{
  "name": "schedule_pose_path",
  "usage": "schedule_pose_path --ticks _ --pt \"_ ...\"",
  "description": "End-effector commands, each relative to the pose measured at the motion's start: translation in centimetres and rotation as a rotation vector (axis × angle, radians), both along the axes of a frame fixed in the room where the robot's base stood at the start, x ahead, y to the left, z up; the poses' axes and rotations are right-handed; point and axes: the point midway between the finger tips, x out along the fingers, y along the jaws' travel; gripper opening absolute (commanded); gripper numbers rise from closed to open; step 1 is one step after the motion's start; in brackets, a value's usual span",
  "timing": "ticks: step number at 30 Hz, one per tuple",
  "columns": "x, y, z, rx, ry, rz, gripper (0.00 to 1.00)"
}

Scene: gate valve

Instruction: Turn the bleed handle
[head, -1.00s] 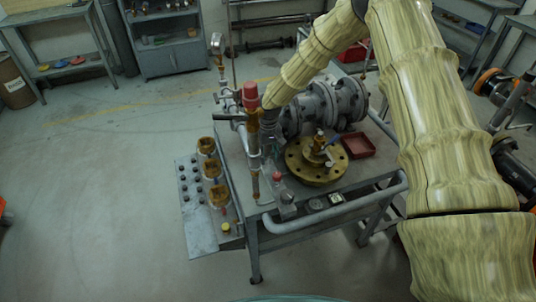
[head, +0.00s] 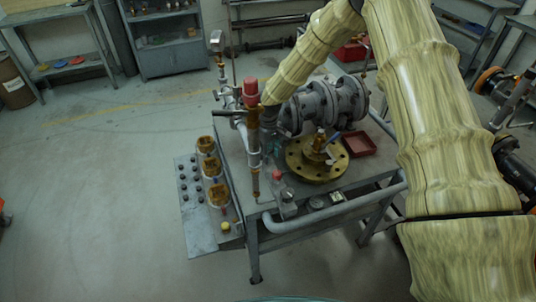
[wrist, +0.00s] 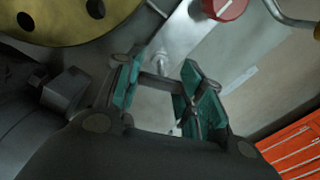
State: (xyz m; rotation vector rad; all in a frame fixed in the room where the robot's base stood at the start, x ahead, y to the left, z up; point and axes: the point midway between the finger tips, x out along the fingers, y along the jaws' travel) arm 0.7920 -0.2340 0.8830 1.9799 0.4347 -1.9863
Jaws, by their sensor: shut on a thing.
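My gripper (wrist: 160,100) has teal finger pads on either side of a slim grey bar (wrist: 160,86), which looks like the bleed handle, and is shut on it. A short bright stem shows behind the bar. In the head view my gripper (head: 268,150) is low beside the upright pipe with the red cap (head: 251,92), at the near-left end of the grey gate valve (head: 325,105). The handle is too small and covered to make out there. How far it is turned cannot be told.
A brass flange (head: 302,170) and a red tray (head: 359,144) are on the bench right of my gripper. A small red-capped item (head: 282,190) stands near the front. A dark lever (head: 228,113) sticks out left. Floor left of the bench is clear.

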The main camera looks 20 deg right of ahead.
Motion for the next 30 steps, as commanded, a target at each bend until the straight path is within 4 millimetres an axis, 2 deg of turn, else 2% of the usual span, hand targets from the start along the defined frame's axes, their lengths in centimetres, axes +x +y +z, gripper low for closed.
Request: schedule_pose_path --ticks 21,30 --pt "0.27 -0.25 0.31 0.0 -0.004 0.676 0.14" --pt "0.3 -0.31 0.35 -0.002 -0.004 0.911 0.14"
